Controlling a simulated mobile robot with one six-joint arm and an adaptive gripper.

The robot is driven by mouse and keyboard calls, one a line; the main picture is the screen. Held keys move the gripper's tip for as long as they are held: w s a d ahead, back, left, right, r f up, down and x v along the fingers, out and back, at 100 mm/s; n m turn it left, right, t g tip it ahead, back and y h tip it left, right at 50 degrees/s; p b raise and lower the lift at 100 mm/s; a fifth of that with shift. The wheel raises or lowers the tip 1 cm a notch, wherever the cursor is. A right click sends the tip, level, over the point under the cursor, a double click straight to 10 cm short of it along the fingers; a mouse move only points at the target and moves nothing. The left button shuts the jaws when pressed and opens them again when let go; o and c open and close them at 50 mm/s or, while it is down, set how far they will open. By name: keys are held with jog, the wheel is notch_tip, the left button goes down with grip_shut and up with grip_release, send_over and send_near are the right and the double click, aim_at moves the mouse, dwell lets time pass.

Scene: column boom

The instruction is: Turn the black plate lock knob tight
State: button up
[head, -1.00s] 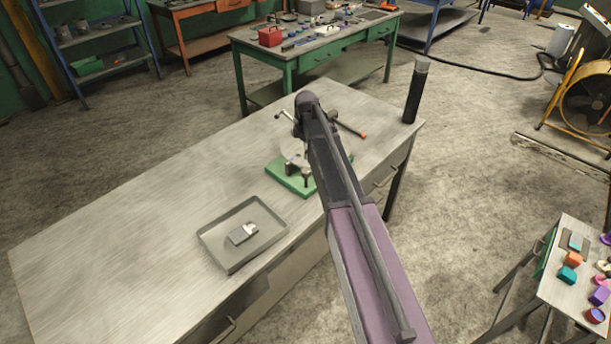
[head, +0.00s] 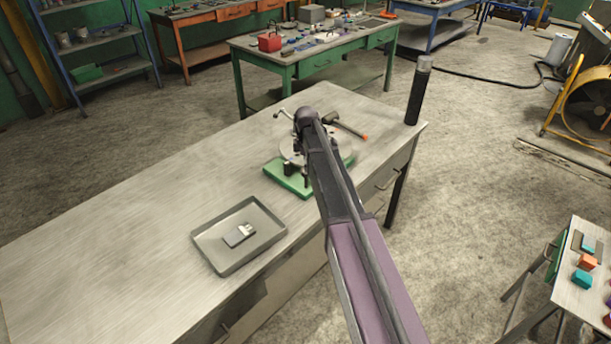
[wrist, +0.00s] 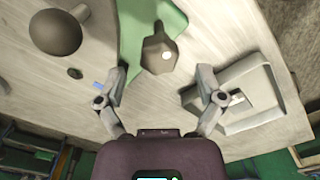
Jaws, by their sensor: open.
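A fixture with a green base (head: 288,180) and a pale round plate (head: 340,153) stands on the grey workbench, partly behind my arm. A small dark upright part, apparently the black lock knob (head: 288,168), stands at the front of the base. My gripper (wrist: 163,72) is open and empty. The knob shows between and beyond its fingertips, apparently apart from them. In the head view my arm hides the gripper and part of the fixture.
A grey tray (head: 215,262) with a small metal piece (head: 239,235) lies left of the fixture; the tray is close beyond the right finger in the wrist view (wrist: 262,112). A hammer (head: 333,117) and black cylinder (head: 417,95) are behind. The bench's left side is clear.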

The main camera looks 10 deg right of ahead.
aim_at(306, 178)
jog(key=shift+f+b, duration=1.2)
jog(key=shift+f, duration=0.25)
jog(key=c, duration=1.2)
jog(key=shift+o, duration=0.2)
jog(key=shift+a, duration=0.1)
